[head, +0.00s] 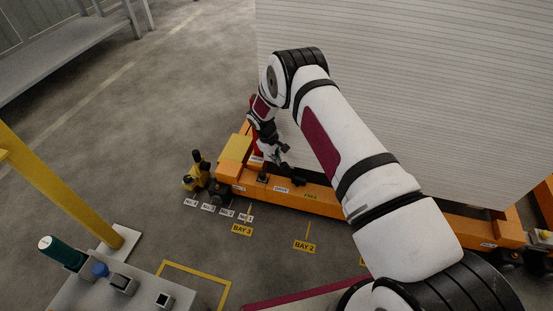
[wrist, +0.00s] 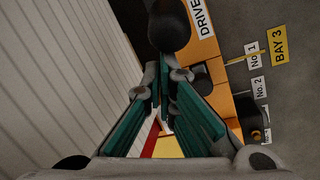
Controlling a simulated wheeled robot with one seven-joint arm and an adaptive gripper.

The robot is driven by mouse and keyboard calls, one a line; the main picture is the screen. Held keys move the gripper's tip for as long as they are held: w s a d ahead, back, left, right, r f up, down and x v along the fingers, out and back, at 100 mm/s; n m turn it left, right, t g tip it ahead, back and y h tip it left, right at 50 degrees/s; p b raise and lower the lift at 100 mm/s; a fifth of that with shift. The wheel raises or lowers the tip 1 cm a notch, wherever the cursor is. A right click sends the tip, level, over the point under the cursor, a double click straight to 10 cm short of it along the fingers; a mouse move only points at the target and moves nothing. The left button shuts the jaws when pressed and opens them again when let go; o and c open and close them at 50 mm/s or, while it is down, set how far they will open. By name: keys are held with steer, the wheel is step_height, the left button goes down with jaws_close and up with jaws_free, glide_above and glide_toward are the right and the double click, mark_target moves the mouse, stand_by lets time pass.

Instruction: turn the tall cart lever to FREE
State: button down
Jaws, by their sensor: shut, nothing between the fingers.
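The orange cart (head: 340,205) stands across the middle of the head view, with a DRIVE label (head: 281,189) and a FREE label (head: 310,196) on its near face. My gripper (head: 282,160) is above the cart's left end. In the wrist view its teal-padded fingers (wrist: 163,80) meet at the tips, shut and empty. A dark round knob (wrist: 169,25), apparently the lever's top, is just beyond the fingertips, near the DRIVE label (wrist: 202,14). I cannot tell whether the fingers touch it. The lever's shaft is not clear in either view, and my gripper crowds it in the head view.
A large white ribbed load (head: 430,80) rises behind the cart, close to my arm. A yellow-and-black device (head: 195,172) stands left of the cart. A yellow post (head: 60,185) and a control box (head: 125,290) are at the lower left. Floor around the BAY 3 sign (head: 242,230) is open.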

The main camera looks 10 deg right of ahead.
steer(key=s+d+r+y+p, duration=0.1)
steer(key=s+d+p, duration=0.1)
steer(key=s+d, duration=0.2)
steer(key=s+d+r+t+y+p, duration=0.1)
steer(key=s+d, duration=0.3)
steer(key=d, duration=0.5)
steer(key=shift+d+y+p, duration=0.25)
steer(key=shift+y+p, duration=0.15)
steer(key=shift+p, duration=0.3)
stand_by(0.3)
steer(key=w+a+r, duration=0.3)
steer(key=w, duration=0.1)
steer(key=s+d+r+p, duration=0.4)
steer(key=d+r, duration=0.1)
steer(key=r, duration=0.1)
steer(key=shift+d+r+t, duration=0.15)
steer(key=shift+r+t, duration=0.05)
steer(key=shift+t, duration=0.1)
